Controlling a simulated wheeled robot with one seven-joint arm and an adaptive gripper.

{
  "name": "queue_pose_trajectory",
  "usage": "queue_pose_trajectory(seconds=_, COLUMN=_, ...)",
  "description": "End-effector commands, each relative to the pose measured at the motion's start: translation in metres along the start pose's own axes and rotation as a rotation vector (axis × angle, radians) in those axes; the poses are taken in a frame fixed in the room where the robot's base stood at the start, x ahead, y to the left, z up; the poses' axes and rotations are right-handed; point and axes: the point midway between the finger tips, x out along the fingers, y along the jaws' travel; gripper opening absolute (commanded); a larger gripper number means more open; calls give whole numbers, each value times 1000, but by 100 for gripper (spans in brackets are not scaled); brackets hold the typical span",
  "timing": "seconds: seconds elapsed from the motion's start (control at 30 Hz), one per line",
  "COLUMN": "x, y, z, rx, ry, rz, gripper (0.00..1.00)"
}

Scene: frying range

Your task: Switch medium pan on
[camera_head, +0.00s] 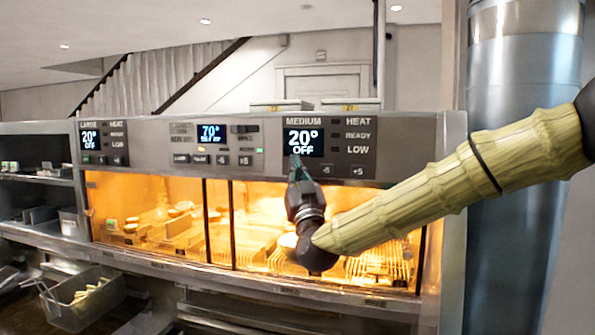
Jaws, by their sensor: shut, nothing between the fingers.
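The medium pan's control panel (358,145) is on the right part of the range front, labelled MEDIUM. Its display (303,141) reads 20° and OFF, with HEAT, READY and LOW labels beside it. Along its lower edge are a -5 button (325,170), a +5 button (358,170) and a spot at the left end hidden behind my gripper. My gripper (295,161) is shut and empty, pointing up at the panel's lower left, just under the display. I cannot tell whether its tip touches the panel.
The large pan's panel (103,143) at left also reads 20° OFF. A middle panel (212,145) reads 70°. Below glows a lit warming cabinet (150,215) with food. A wire basket (85,298) hangs at lower left. A metal column (515,250) stands at right.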

Motion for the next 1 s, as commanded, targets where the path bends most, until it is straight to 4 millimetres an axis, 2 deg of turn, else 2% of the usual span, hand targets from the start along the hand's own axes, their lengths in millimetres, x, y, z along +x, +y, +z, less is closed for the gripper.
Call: queue_pose_trajectory(seconds=1.0, x=7, y=5, z=4, rx=0, ry=1, rz=1, gripper=0)
